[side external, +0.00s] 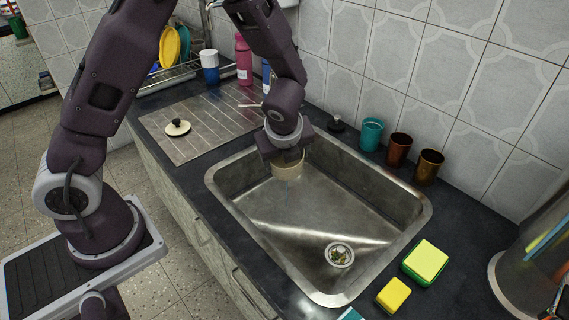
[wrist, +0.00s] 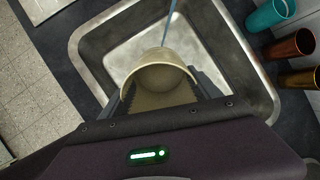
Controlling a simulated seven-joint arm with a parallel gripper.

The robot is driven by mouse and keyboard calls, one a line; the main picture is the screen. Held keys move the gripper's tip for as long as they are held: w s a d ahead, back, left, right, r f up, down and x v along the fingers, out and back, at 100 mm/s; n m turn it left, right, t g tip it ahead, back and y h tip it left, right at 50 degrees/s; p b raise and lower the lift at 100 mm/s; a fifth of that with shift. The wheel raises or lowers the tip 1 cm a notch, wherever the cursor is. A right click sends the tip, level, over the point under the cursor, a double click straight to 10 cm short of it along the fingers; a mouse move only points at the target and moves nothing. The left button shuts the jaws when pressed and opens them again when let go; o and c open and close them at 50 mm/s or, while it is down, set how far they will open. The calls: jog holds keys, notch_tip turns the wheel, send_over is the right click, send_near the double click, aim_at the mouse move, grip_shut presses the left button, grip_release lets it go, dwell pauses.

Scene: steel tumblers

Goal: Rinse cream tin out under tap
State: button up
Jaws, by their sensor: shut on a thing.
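My gripper (side external: 284,156) is shut on the cream tin (side external: 288,167) and holds it in the air over the back left part of the steel sink (side external: 310,222). In the wrist view the tin (wrist: 160,76) sits between the fingers (wrist: 160,98), its open mouth and bare-looking cream inside showing. The tap spout is largely hidden behind my arm.
Teal (side external: 371,134), brown (side external: 399,149) and amber (side external: 429,166) tumblers stand along the wall behind the sink. Sponges (side external: 425,262) lie at the front right. A white lid (side external: 178,127) lies on the drainboard. The drain (side external: 340,254) holds small bits. The sink is otherwise empty.

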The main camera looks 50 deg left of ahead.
jog(key=w+a+f, duration=0.1)
jog(key=w+a, duration=0.4)
jog(key=shift+a+f, duration=0.2)
jog(key=shift+f, duration=0.05)
jog(key=shift+d, duration=0.1)
dwell(0.4)
jog(key=shift+d, duration=0.55)
jog(key=shift+a, duration=0.15)
jog(key=shift+a, duration=0.45)
jog(key=shift+d, duration=0.1)
